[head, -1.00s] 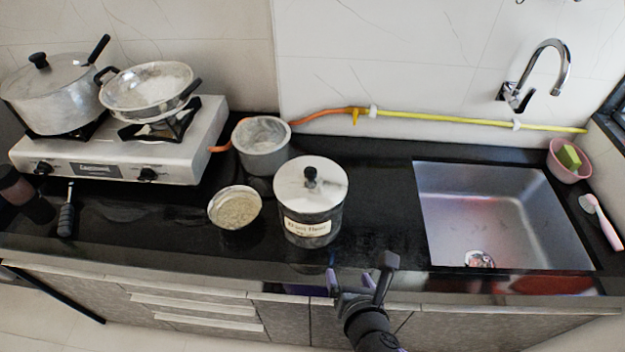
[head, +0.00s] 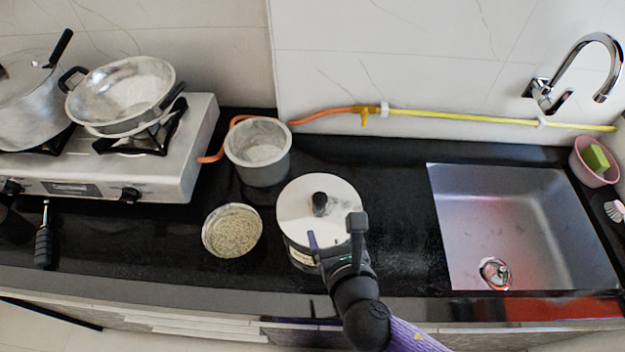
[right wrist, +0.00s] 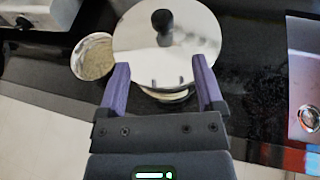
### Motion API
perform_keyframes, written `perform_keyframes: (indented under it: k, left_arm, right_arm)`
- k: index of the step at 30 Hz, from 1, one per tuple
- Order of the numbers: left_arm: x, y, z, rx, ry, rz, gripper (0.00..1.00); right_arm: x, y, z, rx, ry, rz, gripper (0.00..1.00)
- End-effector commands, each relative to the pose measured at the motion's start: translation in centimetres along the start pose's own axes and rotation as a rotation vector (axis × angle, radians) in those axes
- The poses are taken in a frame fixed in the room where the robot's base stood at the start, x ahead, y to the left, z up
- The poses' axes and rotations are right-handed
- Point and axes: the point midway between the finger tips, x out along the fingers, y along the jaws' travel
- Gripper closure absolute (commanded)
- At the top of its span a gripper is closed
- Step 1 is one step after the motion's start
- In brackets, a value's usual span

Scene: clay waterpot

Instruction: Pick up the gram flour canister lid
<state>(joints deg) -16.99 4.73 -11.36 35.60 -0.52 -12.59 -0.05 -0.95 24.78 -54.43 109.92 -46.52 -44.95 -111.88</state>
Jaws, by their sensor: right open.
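The gram flour canister (head: 299,256) stands on the black counter with its round, shiny lid (head: 299,207) on top. The lid has a black knob (head: 320,203) at its middle. The lid (right wrist: 150,60) and knob (right wrist: 162,22) also show in the right wrist view, ahead of the fingers. My right gripper (head: 336,232) is open and empty, over the near edge of the canister and short of the knob. In the right wrist view its two purple fingers (right wrist: 160,75) are spread wide. The gripper and arm hide part of the canister's front and label. My left gripper is not in view.
A bowl of grain (head: 232,231) sits left of the canister, and a metal pot (head: 258,152) stands behind it. A gas stove (head: 110,170) with a pan (head: 122,92) is further left. The sink (head: 520,220) is at right, with clear counter between.

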Motion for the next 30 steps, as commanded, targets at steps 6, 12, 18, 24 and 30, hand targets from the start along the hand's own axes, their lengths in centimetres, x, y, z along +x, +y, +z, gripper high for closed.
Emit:
perform_keyframes:
  k: [6,12,18,24,30]
  left_arm:
    - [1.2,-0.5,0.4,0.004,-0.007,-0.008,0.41]
    - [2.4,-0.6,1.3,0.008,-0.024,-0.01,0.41]
    - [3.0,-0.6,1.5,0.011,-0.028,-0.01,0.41]
    - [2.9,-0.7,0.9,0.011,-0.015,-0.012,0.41]
    - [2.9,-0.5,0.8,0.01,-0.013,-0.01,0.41]
  right_arm:
    - [3.4,0.1,-0.2,0.001,-0.006,0.0,0.14]
    - [7.6,-0.3,-0.2,0.002,-0.001,-0.001,0.14]
    - [10.2,-0.4,-0.1,0.003,0.002,0.0,0.14]
    - [9.8,-0.3,0.0,0.001,0.0,0.001,0.18]
    - [9.9,-0.3,0.0,0.002,0.002,0.001,0.61]
